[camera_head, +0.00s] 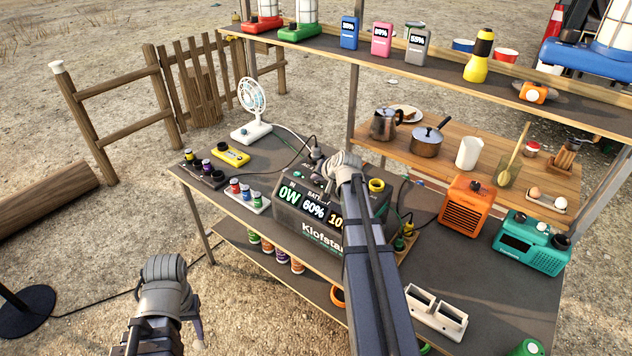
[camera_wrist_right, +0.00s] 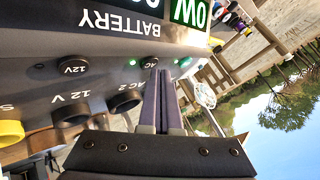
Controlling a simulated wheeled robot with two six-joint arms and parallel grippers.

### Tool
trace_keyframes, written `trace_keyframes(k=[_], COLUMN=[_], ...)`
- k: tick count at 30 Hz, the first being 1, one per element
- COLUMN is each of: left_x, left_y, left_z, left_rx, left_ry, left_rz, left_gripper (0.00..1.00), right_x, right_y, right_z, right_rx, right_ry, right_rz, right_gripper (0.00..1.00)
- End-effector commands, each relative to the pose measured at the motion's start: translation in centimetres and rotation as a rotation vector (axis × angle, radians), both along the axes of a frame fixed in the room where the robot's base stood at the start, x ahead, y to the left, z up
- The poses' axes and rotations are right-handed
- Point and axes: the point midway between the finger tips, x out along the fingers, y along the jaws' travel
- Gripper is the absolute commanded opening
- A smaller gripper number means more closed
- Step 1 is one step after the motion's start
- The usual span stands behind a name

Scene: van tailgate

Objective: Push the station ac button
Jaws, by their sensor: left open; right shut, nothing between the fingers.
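The power station (camera_head: 293,219), a grey box with a display reading 0W and 60%, stands on the table. In the right wrist view its top face appears upside down, with the round dark AC button (camera_wrist_right: 149,62) beside a green light. My right gripper (camera_wrist_right: 158,74) is shut and empty, its fingertips at the AC button and partly covering it. I cannot tell whether they touch it. In the head view my right wrist hides much of the station's top. My left gripper (camera_head: 197,322) is open and empty, low in front of the table, its fingers only partly visible.
A white fan (camera_head: 253,95) stands behind the station at the left. Small jars (camera_head: 245,191) stand left of it. An orange heater (camera_head: 466,212) and a teal radio (camera_head: 530,243) are at the right. A shelf (camera_head: 440,75) runs above the back. Sockets (camera_wrist_right: 70,108) sit near the button.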

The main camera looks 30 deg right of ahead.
Motion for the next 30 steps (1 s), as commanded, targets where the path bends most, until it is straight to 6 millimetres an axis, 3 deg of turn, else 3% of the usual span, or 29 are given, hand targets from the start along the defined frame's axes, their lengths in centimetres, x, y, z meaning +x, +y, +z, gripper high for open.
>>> trace_keyframes(k=[14,30], left_x=[0.0,0.0], left_y=[0.0,0.0], left_z=[0.8,5.8], left_rx=[0.0,0.0], left_ry=[0.0,0.0], left_rz=[0.0,0.0], left_gripper=[0.5,0.5], right_x=[0.0,0.0], right_y=[0.0,0.0], right_z=[0.9,5.8], right_rx=[0.0,0.0], right_ry=[0.0,0.0], right_rz=[0.0,0.0], right_gripper=[0.0,0.0])
